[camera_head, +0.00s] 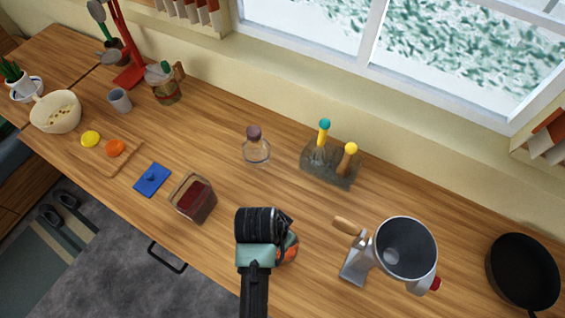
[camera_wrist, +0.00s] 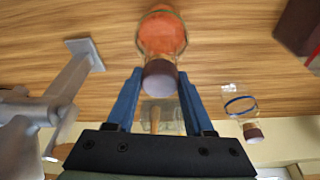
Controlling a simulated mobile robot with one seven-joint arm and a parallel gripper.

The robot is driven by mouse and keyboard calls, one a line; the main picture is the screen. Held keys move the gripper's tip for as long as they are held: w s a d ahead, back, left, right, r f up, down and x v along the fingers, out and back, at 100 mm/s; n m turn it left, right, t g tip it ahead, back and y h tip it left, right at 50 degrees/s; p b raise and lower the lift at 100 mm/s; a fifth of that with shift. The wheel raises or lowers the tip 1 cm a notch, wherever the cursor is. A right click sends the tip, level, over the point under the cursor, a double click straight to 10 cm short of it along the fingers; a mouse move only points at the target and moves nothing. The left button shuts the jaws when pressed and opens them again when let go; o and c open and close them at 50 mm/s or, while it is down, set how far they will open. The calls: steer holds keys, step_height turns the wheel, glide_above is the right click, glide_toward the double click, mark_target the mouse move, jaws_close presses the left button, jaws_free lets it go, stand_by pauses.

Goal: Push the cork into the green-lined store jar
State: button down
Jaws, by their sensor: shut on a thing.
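The jar with orange contents (camera_wrist: 162,35) stands on the counter and shows a thin green line at its far edge in the wrist view. In the head view its orange side (camera_head: 290,248) peeks out beside my gripper, which hides the rest. The brown cork (camera_wrist: 160,78) is between my fingers at the jar's near end, in line with it. How deep it sits in the mouth cannot be told. My gripper (camera_wrist: 159,76) is shut on the cork, with blue fingers on either side.
A clear jar with a dark cork and blue band (camera_wrist: 240,106) also shows in the head view (camera_head: 257,152). A metal grinder (camera_head: 405,250) stands to the right, a container with dark red contents (camera_head: 194,198) to the left. A grey holder (camera_head: 330,168) stands behind.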

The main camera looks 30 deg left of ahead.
steer(key=shift+f, duration=0.3)
stand_by(0.6)
steer(key=shift+c, duration=1.4)
jaws_free()
steer(key=shift+s, duration=0.1)
steer(key=shift+o, duration=0.4)
steer(key=shift+d+f, duration=0.1)
steer(key=shift+s, duration=0.1)
steer(key=shift+o, duration=1)
steer(key=r+p, duration=0.3)
steer(key=shift+w, duration=0.2)
steer(key=shift+r, duration=2.65)
